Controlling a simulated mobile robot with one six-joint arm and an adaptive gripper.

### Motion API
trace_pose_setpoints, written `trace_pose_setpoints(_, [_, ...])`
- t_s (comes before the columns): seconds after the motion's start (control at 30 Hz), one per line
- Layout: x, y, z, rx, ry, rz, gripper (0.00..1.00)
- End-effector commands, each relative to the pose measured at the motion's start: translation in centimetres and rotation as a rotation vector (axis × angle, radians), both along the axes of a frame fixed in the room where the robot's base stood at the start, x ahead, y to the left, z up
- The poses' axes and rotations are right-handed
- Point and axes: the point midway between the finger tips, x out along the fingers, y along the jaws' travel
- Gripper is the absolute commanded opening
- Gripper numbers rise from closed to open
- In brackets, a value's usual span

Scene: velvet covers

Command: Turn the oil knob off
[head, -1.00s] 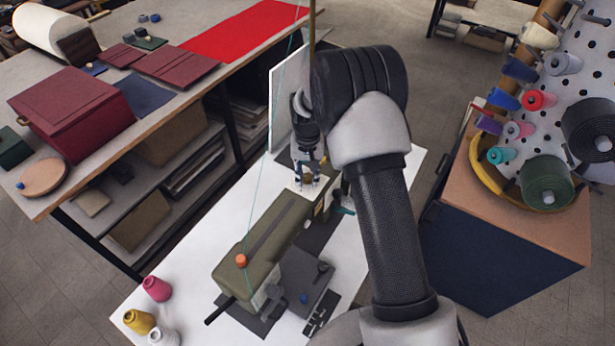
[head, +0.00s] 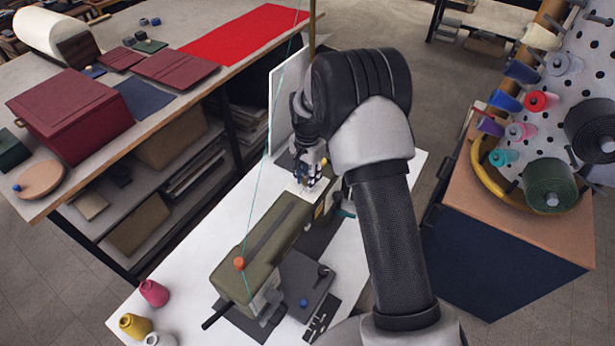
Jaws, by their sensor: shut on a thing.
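The olive-green sewing machine (head: 262,245) lies on the white table (head: 185,285). My gripper (head: 310,184) points down at the machine's far end, beside a white panel. Its fingers are closed around a small part there, which I take to be the oil knob. The fingers mostly hide it, so its setting cannot be read. A small yellow spot shows by the fingers. My arm covers the right side of the table.
An orange piece (head: 239,263) sits on the machine's near end, with a teal thread running up from it. Pink (head: 154,292) and yellow (head: 136,325) spools stand at the front left. A spool pegboard (head: 590,60) is at right. A cutting table (head: 60,190) is at left.

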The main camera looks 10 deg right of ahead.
Motion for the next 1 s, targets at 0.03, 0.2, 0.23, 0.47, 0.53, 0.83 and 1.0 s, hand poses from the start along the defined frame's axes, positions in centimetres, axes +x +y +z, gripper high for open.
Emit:
trace_pose_setpoints(0.03, [0.04,-0.01,0.05,0.0,-0.001,-0.006,0.01])
trace_pose_setpoints(0.2, [0.04,-0.01,0.06,0.0,-0.001,-0.016,0.01])
trace_pose_setpoints(0.23, [0.04,-0.01,0.06,0.0,-0.001,-0.016,0.01])
trace_pose_setpoints(0.47, [0.05,0.0,0.06,0.0,-0.001,-0.016,0.01])
trace_pose_setpoints(0.53, [0.05,0.0,0.06,0.0,-0.001,-0.016,0.28])
trace_pose_setpoints(0.83, [0.03,0.0,0.02,0.0,0.0,-0.014,0.47])
trace_pose_setpoints(1.0, [0.01,0.0,0.01,0.0,0.0,-0.014,0.47])
